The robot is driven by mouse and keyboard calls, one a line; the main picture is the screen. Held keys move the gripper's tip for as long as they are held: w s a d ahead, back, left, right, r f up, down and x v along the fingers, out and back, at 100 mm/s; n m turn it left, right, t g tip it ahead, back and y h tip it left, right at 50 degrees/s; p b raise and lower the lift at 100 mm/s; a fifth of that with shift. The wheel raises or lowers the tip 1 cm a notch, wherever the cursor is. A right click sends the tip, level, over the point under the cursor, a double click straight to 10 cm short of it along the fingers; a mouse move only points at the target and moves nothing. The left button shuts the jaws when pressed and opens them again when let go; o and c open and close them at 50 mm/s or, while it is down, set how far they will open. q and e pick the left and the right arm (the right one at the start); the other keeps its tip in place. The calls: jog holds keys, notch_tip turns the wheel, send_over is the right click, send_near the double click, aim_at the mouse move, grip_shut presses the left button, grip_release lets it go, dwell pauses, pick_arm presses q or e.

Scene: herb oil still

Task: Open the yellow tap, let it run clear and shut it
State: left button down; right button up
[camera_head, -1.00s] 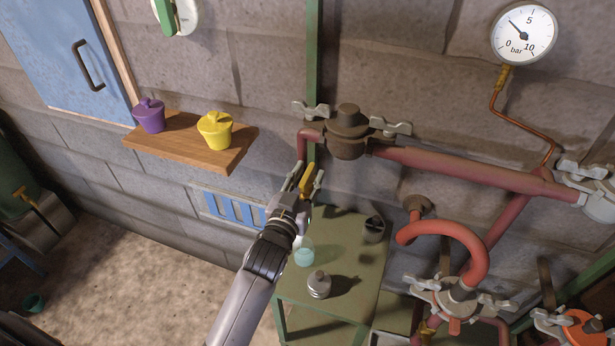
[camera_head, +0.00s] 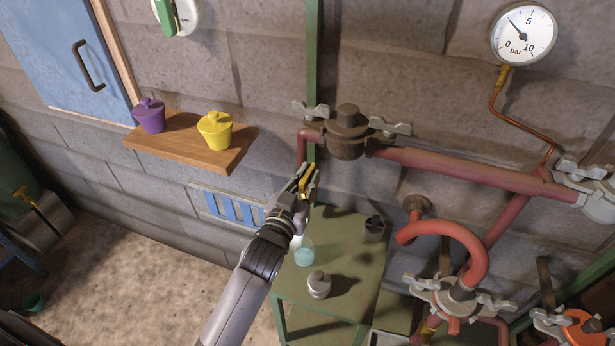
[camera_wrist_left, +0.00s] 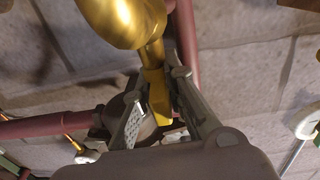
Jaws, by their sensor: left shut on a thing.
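The yellow tap (camera_head: 304,178) is at the lower end of the red pipe against the wall, left of the dark valve body. In the left wrist view its yellow handle (camera_wrist_left: 157,92) is between my finger pads, below a rounded golden body (camera_wrist_left: 122,18). My left gripper (camera_head: 307,182) is shut on this handle and partly covers the tap in the head view. A glass flask with teal liquid (camera_head: 304,256) stands on the green table (camera_head: 340,308) below. I cannot see a stream from the tap. My right gripper is not in view.
A grey-capped jar (camera_head: 319,285) and a dark pot (camera_head: 374,229) stand on the table. Red pipes (camera_head: 440,164) with clamps and a pressure gauge (camera_head: 523,35) fill the right side. A wooden shelf (camera_head: 190,151) holds purple and yellow pots at left.

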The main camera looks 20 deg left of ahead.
pick_arm(q)
jog(key=shift+a+r+m+g+h+p, duration=0.1)
jog(key=shift+m+g+h+p, duration=0.35)
jog(key=shift+m+h, duration=1)
jog(key=m+h, duration=0.1)
jog(key=h, duration=0.2)
jog(key=shift+w+g, duration=0.1)
jog(key=shift+g, duration=0.25)
jog(key=shift+a+f+m+g+h+b, duration=0.1)
jog(key=shift+f+m+g+h+b, duration=0.1)
jog(key=shift+m+g+h+b, duration=0.55)
jog(key=m+g+h+b, duration=0.1)
jog(key=h, duration=0.1)
jog(key=m+g+h, duration=0.2)
jog(key=shift+w+r+h+b, duration=0.1)
jog(key=shift+h+b, duration=0.25)
jog(key=shift+h, duration=0.05)
jog(key=shift+m+g+h+b, duration=0.9)
jog(key=shift+m+g+h, duration=0.9)
jog(key=shift+m+g, duration=0.85)
jog(key=shift+r+g, duration=0.1)
jog(key=shift+g, duration=0.3)
jog(key=c, duration=1.7)
grip_release()
jog(key=shift+d, duration=0.2)
jog(key=shift+o, duration=0.2)
